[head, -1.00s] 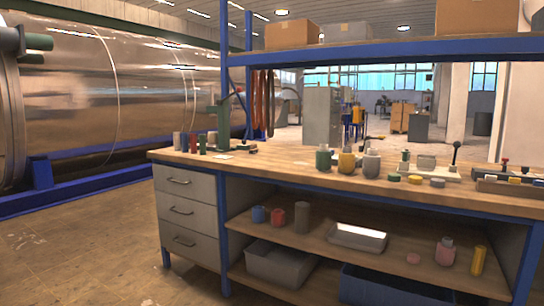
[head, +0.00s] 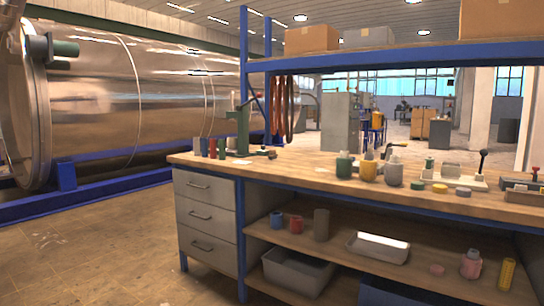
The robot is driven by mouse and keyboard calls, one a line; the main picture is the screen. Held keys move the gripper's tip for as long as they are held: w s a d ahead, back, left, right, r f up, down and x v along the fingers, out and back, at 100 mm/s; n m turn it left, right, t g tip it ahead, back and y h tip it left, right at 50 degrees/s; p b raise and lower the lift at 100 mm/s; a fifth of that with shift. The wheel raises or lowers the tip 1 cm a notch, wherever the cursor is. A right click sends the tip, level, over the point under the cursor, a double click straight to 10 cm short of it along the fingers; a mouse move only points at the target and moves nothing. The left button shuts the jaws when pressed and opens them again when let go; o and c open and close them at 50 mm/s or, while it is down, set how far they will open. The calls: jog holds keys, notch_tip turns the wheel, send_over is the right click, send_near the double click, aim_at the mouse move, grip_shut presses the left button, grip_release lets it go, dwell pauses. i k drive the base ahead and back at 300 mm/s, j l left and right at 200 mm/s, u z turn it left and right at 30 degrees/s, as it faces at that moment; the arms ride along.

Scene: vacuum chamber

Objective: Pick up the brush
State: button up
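I cannot make out a brush for certain in the head view. The wooden workbench (head: 300,176) carries several small items, too small to tell apart fully. A green bottle (head: 343,166), a yellow bottle (head: 367,168) and a grey bottle (head: 393,172) stand on its top, with small thin shapes just behind them. A row of small dark, red and green cylinders (head: 212,149) stands at the bench's left end. My gripper is not in view.
A grey drawer unit (head: 206,216) supports the bench's left end. The lower shelf (head: 335,234) holds cups, a metal tray (head: 378,247) and a yellow cylinder (head: 506,274). A grey bin (head: 298,271) sits below. A large steel chamber (head: 120,100) stands left. The floor at front left (head: 90,255) is clear.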

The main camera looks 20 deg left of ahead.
aim_at(273, 155)
jog(key=i+j, duration=0.75)
jog(key=j, duration=0.3)
jog(key=i+j, duration=0.75)
jog(key=j, duration=0.25)
